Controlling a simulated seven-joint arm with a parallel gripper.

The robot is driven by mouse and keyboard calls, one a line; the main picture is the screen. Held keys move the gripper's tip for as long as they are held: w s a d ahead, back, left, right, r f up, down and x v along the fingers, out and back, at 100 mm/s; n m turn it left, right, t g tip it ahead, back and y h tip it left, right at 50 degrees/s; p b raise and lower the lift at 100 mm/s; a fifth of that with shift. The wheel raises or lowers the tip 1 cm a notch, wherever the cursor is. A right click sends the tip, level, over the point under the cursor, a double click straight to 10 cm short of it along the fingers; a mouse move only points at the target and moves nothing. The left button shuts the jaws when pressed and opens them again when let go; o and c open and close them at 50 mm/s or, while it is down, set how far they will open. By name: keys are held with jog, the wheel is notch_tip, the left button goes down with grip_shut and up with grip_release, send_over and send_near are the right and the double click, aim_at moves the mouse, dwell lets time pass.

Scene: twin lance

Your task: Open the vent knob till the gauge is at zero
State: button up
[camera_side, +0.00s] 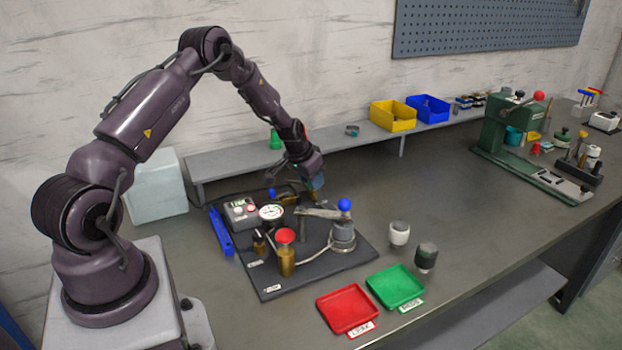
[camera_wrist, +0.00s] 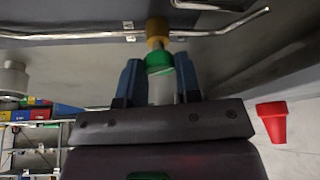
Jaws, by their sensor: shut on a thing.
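My gripper (camera_side: 313,187) is low over the back of the dark fixture plate (camera_side: 345,262) in the side view. In the wrist view its two blue fingers (camera_wrist: 159,72) stand on either side of a green knob (camera_wrist: 160,62) and are shut on it. The knob sits at the end of a brass fitting (camera_wrist: 157,28) on a thin metal pipe. I take this to be the vent knob; it is hidden in the side view. The round white gauge (camera_side: 271,212) faces up on the plate, left of my gripper. Its needle is too small to read.
A lever with a blue ball (camera_side: 344,204) stands right of my gripper. A red-topped brass cylinder (camera_side: 285,250) and a button box (camera_side: 241,211) share the plate. Red (camera_side: 347,309) and green (camera_side: 396,287) trays lie in front. The bench's middle right is clear.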

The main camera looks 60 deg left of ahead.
jog(key=n+y, duration=0.1)
jog(key=n, duration=0.1)
jog(key=n+g+y, duration=0.1)
jog(key=n, duration=0.2)
jog(key=shift+d+n, duration=0.2)
jog(key=shift+n, duration=0.1)
jog(key=n, duration=0.2)
jog(key=n+g, duration=0.1)
jog(key=n, duration=0.1)
jog(key=shift+w+n+g+y, duration=0.15)
jog(key=shift+n+g+y, duration=0.15)
jog(key=shift+y, duration=0.1)
jog(key=shift+n, duration=0.3)
jog(key=o, duration=0.9)
jog(key=v, duration=1.3)
jog(key=shift+d+f, duration=0.1)
jog(key=shift+f, duration=0.05)
